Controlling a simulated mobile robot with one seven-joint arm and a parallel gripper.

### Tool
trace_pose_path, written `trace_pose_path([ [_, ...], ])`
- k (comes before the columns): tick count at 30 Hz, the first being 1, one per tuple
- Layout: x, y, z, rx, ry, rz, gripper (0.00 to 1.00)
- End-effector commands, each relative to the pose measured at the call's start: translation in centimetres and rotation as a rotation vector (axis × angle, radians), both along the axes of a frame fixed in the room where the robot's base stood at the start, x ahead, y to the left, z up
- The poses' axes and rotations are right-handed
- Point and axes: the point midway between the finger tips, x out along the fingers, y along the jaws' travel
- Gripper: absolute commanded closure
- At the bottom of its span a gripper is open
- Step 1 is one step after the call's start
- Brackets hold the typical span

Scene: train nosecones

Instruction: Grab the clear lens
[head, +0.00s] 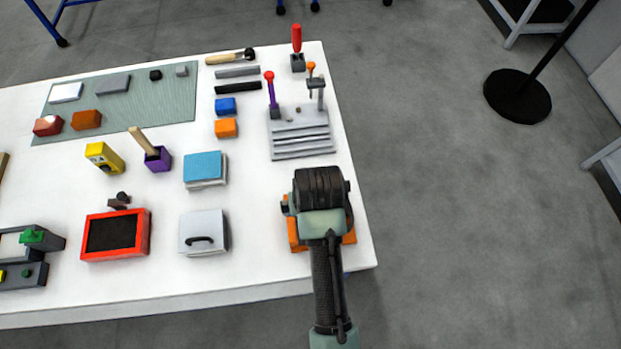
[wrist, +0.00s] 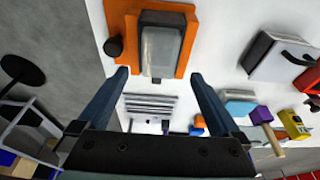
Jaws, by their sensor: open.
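The clear lens (wrist: 162,52) is a long, pale, see-through piece in a dark frame on an orange base (wrist: 124,27). It lies near the table's right edge. In the wrist view my gripper (wrist: 157,76) is open and empty, one fingertip toward each side of the lens at its lower end. The fingers look apart from it; I cannot tell the exact height gap. In the head view my arm covers the lens, and only edges of the orange base (head: 348,237) show.
A grey lever box (head: 300,132) stands behind my gripper. A white box with a black handle (head: 204,233) and a red-framed black panel (head: 115,234) stand to the left. The white table (head: 150,293) ends just right of the orange base. A black stand (head: 517,96) is on the floor.

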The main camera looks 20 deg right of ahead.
Motion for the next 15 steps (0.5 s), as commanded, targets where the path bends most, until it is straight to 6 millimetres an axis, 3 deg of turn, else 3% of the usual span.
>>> trace_pose_path([
  [15,0.8,-0.4,-5.0,0.0,0.001,0.0,0.0],
])
